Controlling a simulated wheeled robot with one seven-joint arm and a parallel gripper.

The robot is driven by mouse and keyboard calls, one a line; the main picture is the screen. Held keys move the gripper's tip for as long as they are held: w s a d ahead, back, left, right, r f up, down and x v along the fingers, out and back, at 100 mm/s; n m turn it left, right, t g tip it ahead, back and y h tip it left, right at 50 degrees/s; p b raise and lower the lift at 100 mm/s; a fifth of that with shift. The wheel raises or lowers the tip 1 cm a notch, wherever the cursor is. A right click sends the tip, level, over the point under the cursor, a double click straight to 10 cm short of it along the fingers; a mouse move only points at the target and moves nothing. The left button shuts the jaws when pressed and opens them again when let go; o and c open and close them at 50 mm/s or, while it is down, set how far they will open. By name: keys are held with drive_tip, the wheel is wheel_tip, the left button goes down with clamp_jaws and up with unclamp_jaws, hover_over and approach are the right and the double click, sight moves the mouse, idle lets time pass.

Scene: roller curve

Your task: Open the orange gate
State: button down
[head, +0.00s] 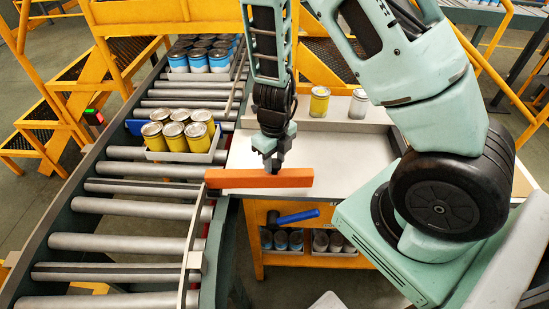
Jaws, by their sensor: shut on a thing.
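The orange gate (258,178) is a straight orange bar in the middle of the head view. Its left end reaches the inner edge of the roller conveyor (140,170), and the rest lies over the grey worktable (345,155). My gripper (271,164) points down at the gate's middle and is shut on it. The fingertips are partly hidden by the bar and the gripper body.
A grey tray (183,156) of yellow cans sits on the rollers, behind the gate's left end. Blue cans (199,62) stand farther back on the conveyor. A yellow can (319,102) and a grey can (358,104) stand at the table's back. Rollers in front are clear.

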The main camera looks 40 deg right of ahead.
drive_tip(key=c, duration=0.9)
unclamp_jaws()
drive_tip(key=shift+c, duration=0.2)
drive_tip(key=shift+r, duration=0.15)
wheel_tip(320, 180, up, 17)
drive_tip(key=p, duration=0.5)
drive_tip(key=shift+p, duration=0.4)
drive_tip(key=s+a+f+m+b, duration=0.3)
drive_tip(key=s+a+m+b, duration=0.5)
drive_tip(key=m, duration=0.7)
drive_tip(key=s+a+f+m+b, duration=0.4)
drive_tip(key=s+a+m+b, duration=0.5)
drive_tip(key=m, duration=0.6)
drive_tip(key=shift+s+a+f+y, duration=0.15)
drive_tip(key=shift+a+f+y, duration=0.05)
drive_tip(key=shift+a+y, duration=0.1)
